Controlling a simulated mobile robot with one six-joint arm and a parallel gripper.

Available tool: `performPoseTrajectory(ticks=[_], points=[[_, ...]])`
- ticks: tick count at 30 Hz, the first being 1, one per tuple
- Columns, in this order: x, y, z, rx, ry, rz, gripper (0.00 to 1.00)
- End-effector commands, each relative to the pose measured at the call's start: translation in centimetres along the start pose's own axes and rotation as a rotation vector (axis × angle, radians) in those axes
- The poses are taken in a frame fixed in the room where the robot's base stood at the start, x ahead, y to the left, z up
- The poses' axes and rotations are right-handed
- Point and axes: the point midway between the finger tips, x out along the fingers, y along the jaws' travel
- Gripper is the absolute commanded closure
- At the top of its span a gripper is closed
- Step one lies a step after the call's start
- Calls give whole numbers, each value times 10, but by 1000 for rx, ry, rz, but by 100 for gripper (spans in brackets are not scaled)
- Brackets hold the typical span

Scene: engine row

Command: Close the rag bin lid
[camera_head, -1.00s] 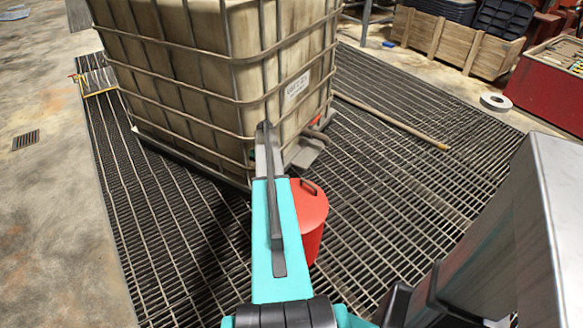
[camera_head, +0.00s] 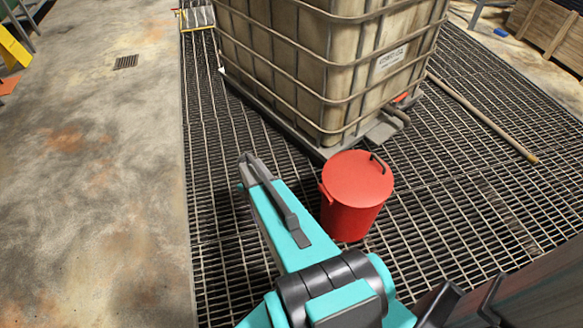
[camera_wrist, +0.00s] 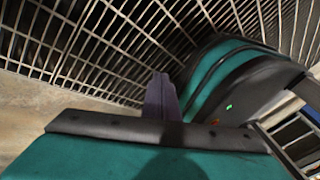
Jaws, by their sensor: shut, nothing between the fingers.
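The red rag bin (camera_head: 351,220) stands upright on the floor grating in the head view. Its round red lid (camera_head: 357,177) lies across the top, and I see no clear gap at the rim. A dark handle (camera_head: 378,162) sticks up at the lid's far right edge, and a small red tab shows at the left rim. My gripper (camera_head: 247,163) is to the left of the bin, apart from it, shut and empty. In the wrist view, the shut fingers (camera_wrist: 160,98) point at bare grating, and the bin is not recognisable there.
A caged liquid tank (camera_head: 322,75) stands right behind the bin, with its valve at the lower right corner. A long pole (camera_head: 485,120) lies on the grating at the right. Open concrete floor (camera_head: 90,200) spreads to the left. A wooden crate (camera_head: 550,35) is at the far right.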

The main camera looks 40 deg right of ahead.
Motion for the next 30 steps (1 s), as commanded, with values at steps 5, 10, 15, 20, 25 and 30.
performPoseTrajectory(ticks=[5,10,15,20,25,30], points=[[40,-26,-65,86,-41,-54,100],[74,-58,-113,226,-94,-88,100],[97,-90,-145,394,-148,-96,100],[111,-117,-164,566,-191,-84,100],[120,-141,-177,762,-227,-56,100],[124,-161,-184,966,-252,-15,100]])
